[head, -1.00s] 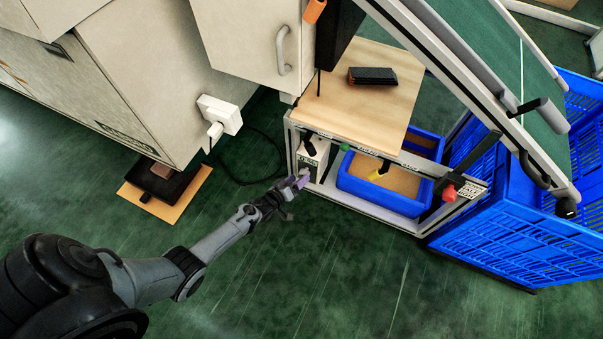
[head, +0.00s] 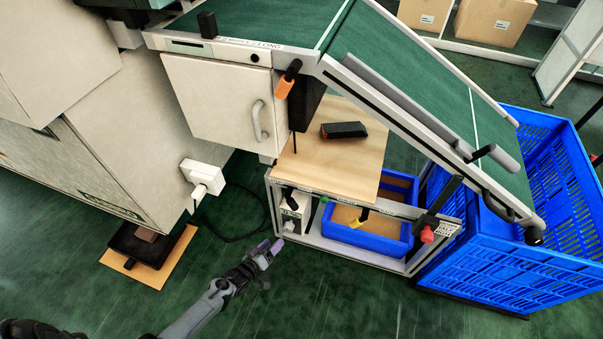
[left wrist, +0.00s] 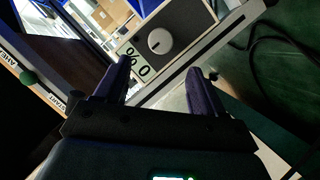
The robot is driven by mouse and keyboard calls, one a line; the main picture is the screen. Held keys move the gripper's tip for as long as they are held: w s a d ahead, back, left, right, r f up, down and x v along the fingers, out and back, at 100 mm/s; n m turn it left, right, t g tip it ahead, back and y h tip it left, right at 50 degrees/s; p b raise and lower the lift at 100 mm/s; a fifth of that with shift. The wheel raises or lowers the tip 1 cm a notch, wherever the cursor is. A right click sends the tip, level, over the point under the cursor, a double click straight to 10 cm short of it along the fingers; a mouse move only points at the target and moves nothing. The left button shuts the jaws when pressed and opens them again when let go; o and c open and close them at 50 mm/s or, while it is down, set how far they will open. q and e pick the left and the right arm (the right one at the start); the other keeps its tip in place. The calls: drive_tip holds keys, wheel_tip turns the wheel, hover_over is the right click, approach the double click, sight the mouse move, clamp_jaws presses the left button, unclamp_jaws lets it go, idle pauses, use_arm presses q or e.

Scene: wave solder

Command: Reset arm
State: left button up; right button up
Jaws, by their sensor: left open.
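My left gripper (head: 271,250) is in the lower middle of the head view, its arm coming in from the bottom left. It is open and empty, just in front of the lower left corner of the workstation frame. In the left wrist view its two purple fingers (left wrist: 158,88) stand apart with nothing between them. Beyond them is a control box with a round knob (left wrist: 159,41) and a label reading 0. My right gripper is in neither view.
A blue bin (head: 362,239) stands on the lower shelf below a wooden board (head: 350,165) with a black object (head: 343,130) on it. A sloped green conveyor (head: 420,75) leads to a large blue crate (head: 500,262). The floor (head: 330,300) in front is clear.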

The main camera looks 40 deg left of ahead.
use_arm(q)
drive_tip(key=r+p+v, duration=0.1)
drive_tip(key=p+v, duration=0.5)
drive_tip(key=s+d+r+m+g+p, duration=0.15)
drive_tip(key=d+r+p, duration=0.5)
drive_tip(key=r, duration=0.85)
drive_tip(key=s+d+r+m+g+h+p, duration=0.1)
drive_tip(key=d+r+m+g+p, duration=0.15)
drive_tip(key=r+p, duration=0.9)
drive_tip(key=s+d+r+m+g+p, duration=0.1)
drive_tip(key=s+d+r+m+p, duration=0.3)
drive_tip(key=r, duration=1.4)
drive_tip(key=s+r+m+g+p, duration=0.2)
drive_tip(key=s+r+m+g, duration=0.1)
drive_tip(key=s+r+g, duration=0.4)
wheel_tip(320, 180, up, 37)
drive_tip(key=t+p, duration=0.1)
drive_tip(key=p, duration=3.5)
drive_tip(key=shift+d+r+y, duration=0.2)
drive_tip(key=shift+d+y, duration=0.1)
drive_tip(key=shift+d, duration=0.05)
